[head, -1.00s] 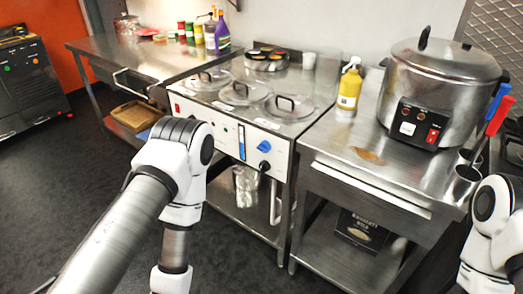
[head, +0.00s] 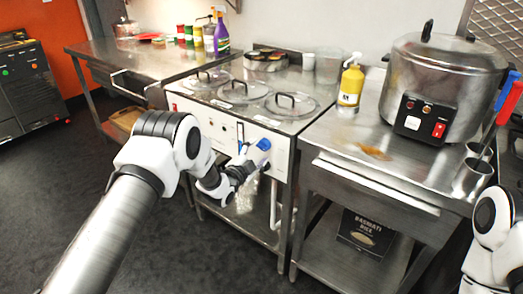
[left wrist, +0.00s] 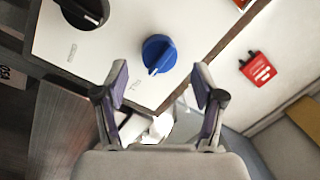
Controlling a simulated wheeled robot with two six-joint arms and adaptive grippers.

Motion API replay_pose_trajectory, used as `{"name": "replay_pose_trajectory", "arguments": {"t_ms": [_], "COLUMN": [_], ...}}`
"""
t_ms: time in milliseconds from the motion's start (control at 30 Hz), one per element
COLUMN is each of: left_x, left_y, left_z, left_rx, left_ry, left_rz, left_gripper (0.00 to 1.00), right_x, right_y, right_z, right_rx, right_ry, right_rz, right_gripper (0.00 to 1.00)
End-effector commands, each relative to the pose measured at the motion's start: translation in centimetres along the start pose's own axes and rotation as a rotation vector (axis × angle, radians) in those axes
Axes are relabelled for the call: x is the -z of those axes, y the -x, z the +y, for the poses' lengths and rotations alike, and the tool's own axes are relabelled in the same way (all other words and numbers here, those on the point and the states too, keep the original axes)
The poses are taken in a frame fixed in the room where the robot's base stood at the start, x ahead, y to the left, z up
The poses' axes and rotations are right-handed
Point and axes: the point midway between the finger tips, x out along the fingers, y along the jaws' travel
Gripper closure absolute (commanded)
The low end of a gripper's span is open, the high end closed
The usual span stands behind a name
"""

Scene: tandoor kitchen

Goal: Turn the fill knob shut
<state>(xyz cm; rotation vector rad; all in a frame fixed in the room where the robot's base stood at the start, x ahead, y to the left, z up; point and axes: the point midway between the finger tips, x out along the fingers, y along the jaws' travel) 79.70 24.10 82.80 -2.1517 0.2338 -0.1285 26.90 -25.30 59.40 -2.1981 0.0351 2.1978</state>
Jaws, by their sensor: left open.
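The steam table's white front panel carries a blue knob (head: 264,144), which I take as the fill knob; its label is too small to read surely. In the left wrist view the blue knob (left wrist: 159,55) is in full sight, its pointer ridge aimed down and left toward the small lettering. My left gripper (head: 257,157) is in front of the panel, close to the knob. In the left wrist view its fingers (left wrist: 159,82) are spread apart, with the knob beyond and between the tips, not gripped. A black knob (left wrist: 82,12) is beside it. My right gripper is out of view.
Lidded wells (head: 285,104) are above the panel. A steel counter (head: 400,178) to the right bears a yellow bottle (head: 350,86) and a large cooker (head: 440,85). A red tag-like thing (left wrist: 257,68) shows in the left wrist view. Dark floor is open at left.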

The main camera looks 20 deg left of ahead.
Motion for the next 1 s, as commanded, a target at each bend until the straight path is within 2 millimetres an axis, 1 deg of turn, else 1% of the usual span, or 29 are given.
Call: {"name": "replay_pose_trajectory", "arguments": {"t_ms": [33,100,200,433,467,500,567,600,633,1000], "left_x": [0.0,0.0,-0.1,-0.1,-0.1,-0.1,-0.1,-0.1,-0.1,-0.1], "left_y": [-0.9,-1.9,-2.7,-2.8,-2.8,-2.8,-2.8,-2.8,-2.8,-2.8], "left_z": [0.1,0.1,0.1,0.1,0.1,0.1,0.1,0.1,0.1,0.1], "left_rx": [0.001,0.000,-0.001,-0.002,-0.002,-0.002,-0.002,-0.002,-0.002,-0.005], "left_ry": [-0.001,-0.001,0.001,0.002,0.002,0.002,0.002,0.002,0.002,0.028], "left_rz": [0.002,0.001,-0.001,-0.002,-0.002,-0.002,-0.002,-0.002,-0.002,-0.004], "left_gripper": [0.31,0.31,0.31,0.31,0.38,0.52,0.73,0.88,0.91,0.91], "right_x": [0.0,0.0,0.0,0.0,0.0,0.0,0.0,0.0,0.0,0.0], "right_y": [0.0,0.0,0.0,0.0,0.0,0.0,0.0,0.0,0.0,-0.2], "right_z": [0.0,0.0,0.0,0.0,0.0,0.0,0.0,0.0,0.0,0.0], "right_rx": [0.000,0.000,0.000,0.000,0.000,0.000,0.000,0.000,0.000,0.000], "right_ry": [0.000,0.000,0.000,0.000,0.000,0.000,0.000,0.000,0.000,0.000], "right_rz": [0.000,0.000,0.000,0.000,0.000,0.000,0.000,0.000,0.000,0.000], "right_gripper": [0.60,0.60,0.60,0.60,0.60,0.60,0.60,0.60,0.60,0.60]}}
